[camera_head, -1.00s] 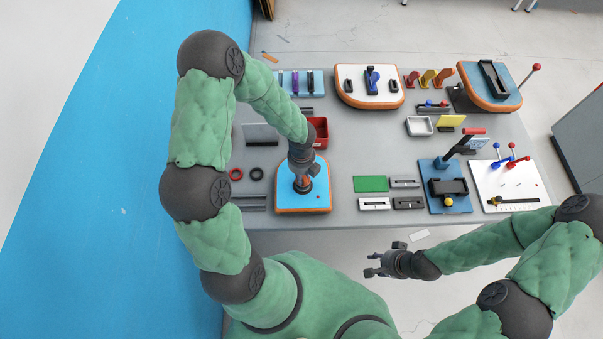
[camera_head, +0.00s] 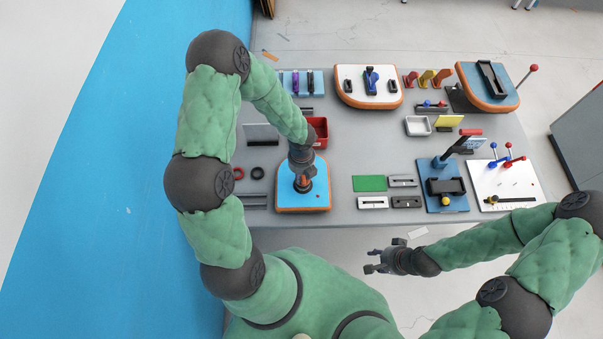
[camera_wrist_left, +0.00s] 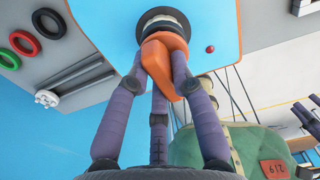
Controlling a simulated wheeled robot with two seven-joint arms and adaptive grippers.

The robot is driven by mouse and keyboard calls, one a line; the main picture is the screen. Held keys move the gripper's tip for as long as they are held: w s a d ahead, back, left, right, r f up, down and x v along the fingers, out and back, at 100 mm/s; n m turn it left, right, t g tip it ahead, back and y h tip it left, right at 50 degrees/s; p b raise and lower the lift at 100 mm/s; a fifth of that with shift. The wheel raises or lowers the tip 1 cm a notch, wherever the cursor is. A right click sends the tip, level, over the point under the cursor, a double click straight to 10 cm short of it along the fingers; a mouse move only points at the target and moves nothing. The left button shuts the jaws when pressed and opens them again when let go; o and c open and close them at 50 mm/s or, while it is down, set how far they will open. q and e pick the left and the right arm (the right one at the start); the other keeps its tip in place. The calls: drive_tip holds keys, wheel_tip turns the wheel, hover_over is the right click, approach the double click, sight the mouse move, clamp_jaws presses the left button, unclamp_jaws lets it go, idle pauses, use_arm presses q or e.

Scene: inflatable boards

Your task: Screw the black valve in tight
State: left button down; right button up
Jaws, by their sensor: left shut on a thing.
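The black valve (camera_wrist_left: 163,22) is a round black ring with a pale band, seated at the blue board (camera_head: 290,200) with an orange edge. An orange wing-shaped handle (camera_wrist_left: 160,52) stands on the valve. My left gripper (camera_head: 303,184) is over the board, its fingers shut on the orange handle; it also shows in the left wrist view (camera_wrist_left: 165,75). The fingers cover part of the handle, and the valve's seat is hidden. My right gripper (camera_head: 370,262) is open and empty, off the table's front edge.
A red ring (camera_head: 238,173) and a black ring (camera_head: 257,173) lie left of the board. A red bin (camera_head: 320,128) stands behind it. A green mat (camera_head: 370,183) and several grey blocks lie to the right. Other boards fill the back and right.

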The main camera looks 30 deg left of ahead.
use_arm(q)
drive_tip(key=shift+r+m+p, duration=0.1)
drive_tip(key=shift+m+p, duration=0.95)
drive_tip(key=shift+m, duration=0.25)
drive_tip(key=shift+w, duration=0.1)
drive_tip(key=shift+m, duration=0.3)
drive_tip(key=shift+m+p, duration=0.7)
drive_tip(key=shift+p, duration=0.15)
drive_tip(key=shift+m+p, duration=0.7)
drive_tip(key=shift+m, duration=0.2)
